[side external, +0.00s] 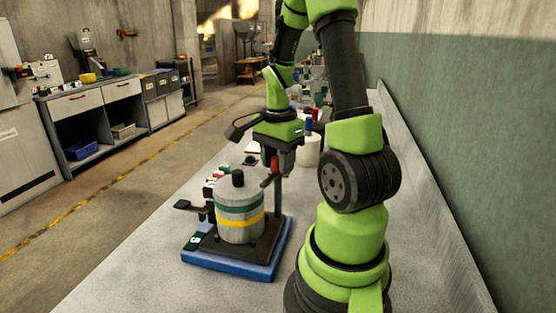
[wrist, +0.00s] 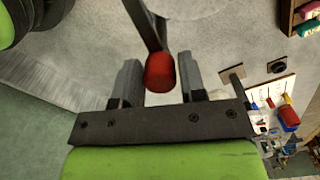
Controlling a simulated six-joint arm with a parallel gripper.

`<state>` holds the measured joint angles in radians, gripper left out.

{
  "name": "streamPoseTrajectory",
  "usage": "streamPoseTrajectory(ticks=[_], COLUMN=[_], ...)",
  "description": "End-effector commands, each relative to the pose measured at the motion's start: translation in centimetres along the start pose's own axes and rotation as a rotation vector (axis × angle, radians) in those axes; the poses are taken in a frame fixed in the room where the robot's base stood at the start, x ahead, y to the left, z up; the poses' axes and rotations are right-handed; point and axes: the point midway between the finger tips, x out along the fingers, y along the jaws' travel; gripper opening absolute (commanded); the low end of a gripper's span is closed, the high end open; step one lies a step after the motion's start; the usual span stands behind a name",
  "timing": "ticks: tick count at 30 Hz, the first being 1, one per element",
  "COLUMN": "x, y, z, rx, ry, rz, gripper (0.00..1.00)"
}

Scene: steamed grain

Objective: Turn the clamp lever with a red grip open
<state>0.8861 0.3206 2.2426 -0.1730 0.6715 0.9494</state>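The clamp lever (wrist: 145,22) is a dark bar ending in a red grip (wrist: 160,73). In the side external view the red grip (side external: 275,164) stands beside the upper right of a grey cylinder (side external: 239,198) with green and yellow bands and a black knob. My gripper (wrist: 159,72) has its two fingers on either side of the red grip, very close to it. In the side external view my gripper (side external: 277,166) points down at the grip, partly hidden.
The cylinder stands on a dark plate on a blue base (side external: 265,270) on the grey bench. A black side handle (side external: 185,205) sticks out left. A pale container (side external: 307,150) and small items stand behind. Bare bench lies in front of the base.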

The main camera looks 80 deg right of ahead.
Motion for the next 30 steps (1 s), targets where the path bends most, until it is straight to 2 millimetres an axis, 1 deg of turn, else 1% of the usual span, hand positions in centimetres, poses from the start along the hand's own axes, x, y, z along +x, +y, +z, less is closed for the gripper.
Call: streamPoseTrajectory(ticks=[1, 2, 3, 4, 11, 17, 23, 30], x=[-0.01, -0.02, -0.02, -0.02, -0.04, -0.04, -0.04, -0.05], y=[-0.01, -0.01, -0.01, -0.01, -0.01, -0.01, -0.02, -0.02], z=[0.00, -0.01, -0.01, -0.01, -0.01, -0.01, -0.01, -0.01], rx=[0.000, 0.000, 0.000, 0.000, -0.014, -0.084, -0.226, -0.450], ry=[0.000, 0.000, 0.000, 0.000, 0.000, 0.000, 0.000, 0.000], rz=[0.000, 0.000, 0.000, 0.000, 0.000, 0.000, -0.001, -0.001], gripper=[0.27, 0.20, 0.10, 0.07, 0.07, 0.07, 0.07, 0.07])
